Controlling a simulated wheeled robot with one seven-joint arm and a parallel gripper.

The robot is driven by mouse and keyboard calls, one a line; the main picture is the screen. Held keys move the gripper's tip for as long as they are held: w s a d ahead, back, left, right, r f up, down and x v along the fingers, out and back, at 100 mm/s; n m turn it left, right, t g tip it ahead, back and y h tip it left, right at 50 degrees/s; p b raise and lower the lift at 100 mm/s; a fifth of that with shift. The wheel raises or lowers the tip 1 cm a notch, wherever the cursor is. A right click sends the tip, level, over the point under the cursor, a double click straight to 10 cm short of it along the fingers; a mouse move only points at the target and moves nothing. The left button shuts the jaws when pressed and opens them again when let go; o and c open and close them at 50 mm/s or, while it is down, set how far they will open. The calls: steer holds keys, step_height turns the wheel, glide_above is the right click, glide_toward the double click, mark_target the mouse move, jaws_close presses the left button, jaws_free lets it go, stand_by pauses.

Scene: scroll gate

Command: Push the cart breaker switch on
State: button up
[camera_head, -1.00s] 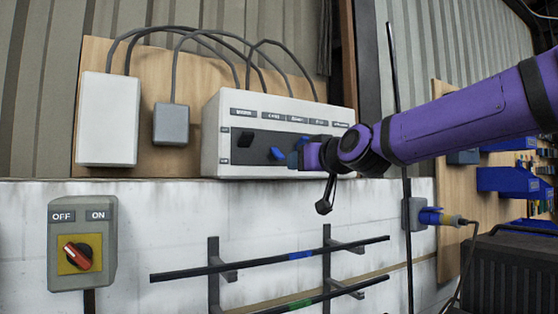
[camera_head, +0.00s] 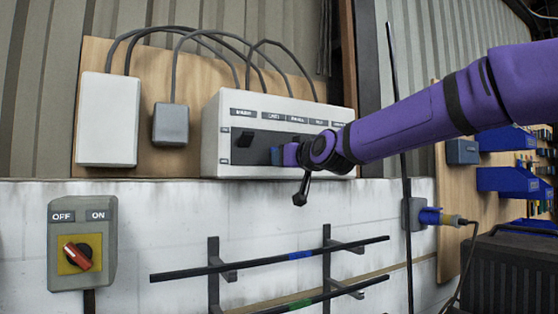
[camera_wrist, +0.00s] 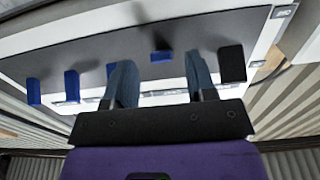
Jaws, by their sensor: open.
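The breaker panel is a white box (camera_head: 224,114) on a wooden board, with a dark face, a row of labels and several switches. A black switch (camera_head: 245,138) is at its left end. The cart breaker switch, second from that end, is blue; in the wrist view (camera_wrist: 161,56) it shows between my fingers and sits at a different level from the other blue switches. My gripper (camera_head: 277,156) is at the panel face and hides this switch in the head view. In the wrist view my gripper (camera_wrist: 160,65) is open, fingers either side of the switch; contact cannot be told.
In the wrist view the black switch (camera_wrist: 231,65) is just right of the right finger. Blue switches (camera_wrist: 71,83) line the left side, one partly behind the left finger. Below the panel are a rotary OFF/ON switch (camera_head: 80,256) and black rails (camera_head: 270,264).

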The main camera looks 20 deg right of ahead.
steer(key=shift+w+a, duration=0.25)
steer(key=shift+w, duration=0.75)
steer(key=shift+w+a, duration=0.25)
steer(key=shift+w, duration=0.75)
steer(key=shift+w, duration=0.1)
steer(key=c, duration=0.9)
